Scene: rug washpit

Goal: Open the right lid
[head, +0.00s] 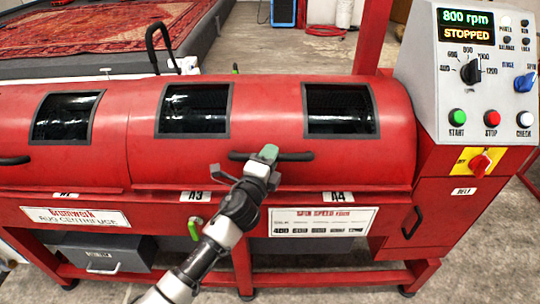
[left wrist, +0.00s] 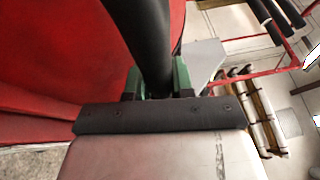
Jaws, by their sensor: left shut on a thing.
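The right lid (head: 265,100) is a red curved cover with two dark windows on the centrifuge. It looks closed, its lower edge down along the red body. Its black bar handle (head: 297,156) runs across the lower front. My left gripper (head: 267,155) is shut on this handle near its middle and hides part of it. In the left wrist view the green fingertips (left wrist: 156,82) sit on either side of the black handle bar (left wrist: 148,35), with the red lid (left wrist: 60,50) to the left. My right gripper is not in view.
The left lid (head: 100,150) adjoins on the left, with its own black handle (head: 14,160). A control panel (head: 485,70) reading "800 rpm STOPPED" stands at the right, above a red switch on yellow (head: 480,162). A patterned rug (head: 100,28) lies behind.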

